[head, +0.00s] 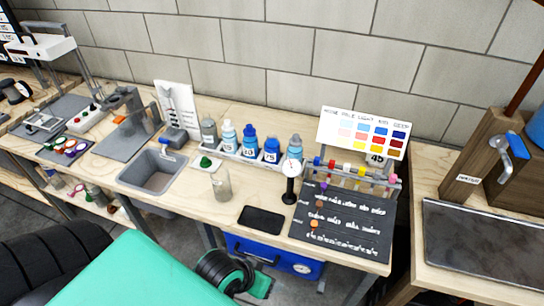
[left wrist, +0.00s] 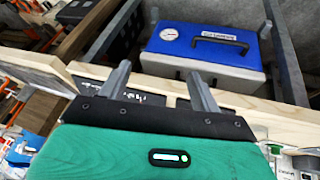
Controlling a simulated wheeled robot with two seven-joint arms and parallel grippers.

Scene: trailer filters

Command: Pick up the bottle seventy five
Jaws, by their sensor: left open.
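Bottle seventy five (head: 271,150) is a blue bottle with a white label that seems to read 75. It stands upright in a pale tray (head: 233,155) on the bench, in a row with similar bottles. My left gripper (left wrist: 161,84) shows in the left wrist view with its two grey fingers apart and nothing between them. It is by the bench's front edge, well away from the bottle. In the head view my green arm comes in at the bottom, and the fingers cannot be made out. My right gripper is not in view.
A clear glass jar (head: 221,185), a black gauge stand (head: 290,182) and a flat black pad (head: 261,219) stand in front of the bottles. A tube rack (head: 350,182) is to the right, a grey sink (head: 153,172) to the left. A blue case (left wrist: 207,45) sits below the bench.

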